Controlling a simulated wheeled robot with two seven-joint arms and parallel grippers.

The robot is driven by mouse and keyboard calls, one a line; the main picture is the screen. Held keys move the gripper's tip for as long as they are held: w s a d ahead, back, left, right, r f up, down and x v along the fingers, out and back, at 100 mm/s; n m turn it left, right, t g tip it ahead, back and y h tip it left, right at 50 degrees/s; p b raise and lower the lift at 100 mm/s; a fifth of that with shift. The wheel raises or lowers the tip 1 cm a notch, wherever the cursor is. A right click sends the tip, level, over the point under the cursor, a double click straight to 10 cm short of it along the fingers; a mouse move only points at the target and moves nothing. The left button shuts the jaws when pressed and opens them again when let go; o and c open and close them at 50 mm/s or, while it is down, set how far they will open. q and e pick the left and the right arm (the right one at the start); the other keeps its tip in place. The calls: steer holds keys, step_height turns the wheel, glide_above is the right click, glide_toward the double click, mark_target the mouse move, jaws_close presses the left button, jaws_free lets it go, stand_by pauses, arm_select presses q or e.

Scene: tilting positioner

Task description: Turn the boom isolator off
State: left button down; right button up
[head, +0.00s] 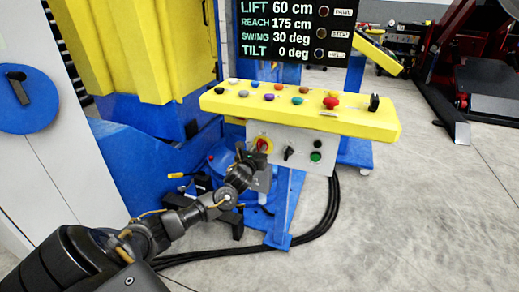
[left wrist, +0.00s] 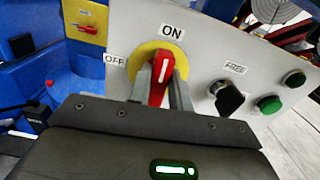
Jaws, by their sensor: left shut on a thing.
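The boom isolator is a red handle (left wrist: 161,72) on a yellow round plate (left wrist: 141,54), on the grey front panel under the yellow console. Its ON label (left wrist: 172,31) is above and its OFF label (left wrist: 115,60) is to the left. The handle stands nearly upright in the left wrist view, its top end towards ON. My left gripper (left wrist: 160,88) has a finger on each side of the handle and is shut on it. In the head view, the left gripper (head: 258,155) partly covers the isolator (head: 264,144). My right gripper is not in view.
Right of the isolator are a black selector (left wrist: 228,98) marked FREE and green buttons (left wrist: 270,104). The yellow console (head: 300,107) with coloured knobs overhangs the panel. A display (head: 292,32) reads TILT 0 deg. Black cables (head: 333,205) run down to the floor.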

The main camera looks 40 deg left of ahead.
arm_select(q)
steer(key=n+p, duration=0.1)
steer(key=n, duration=0.1)
steer(key=n+p, duration=0.1)
steer(key=n, duration=0.1)
steer(key=n+p, duration=0.1)
steer(key=n, duration=0.1)
steer(key=shift+s+a, duration=0.1)
steer(key=shift+a, duration=0.15)
steer(key=shift+a+f+n+p, duration=0.15)
steer(key=shift+n+p, duration=0.5)
steer(key=shift+n, duration=1.2)
steer(key=shift+a+f+n+p, duration=0.15)
steer(key=shift+n+p, duration=0.45)
steer(key=shift+n, duration=1.3)
steer(key=shift+f+n+p, duration=0.25)
steer(key=shift+n+p, duration=0.4)
steer(key=shift+n, duration=1.2)
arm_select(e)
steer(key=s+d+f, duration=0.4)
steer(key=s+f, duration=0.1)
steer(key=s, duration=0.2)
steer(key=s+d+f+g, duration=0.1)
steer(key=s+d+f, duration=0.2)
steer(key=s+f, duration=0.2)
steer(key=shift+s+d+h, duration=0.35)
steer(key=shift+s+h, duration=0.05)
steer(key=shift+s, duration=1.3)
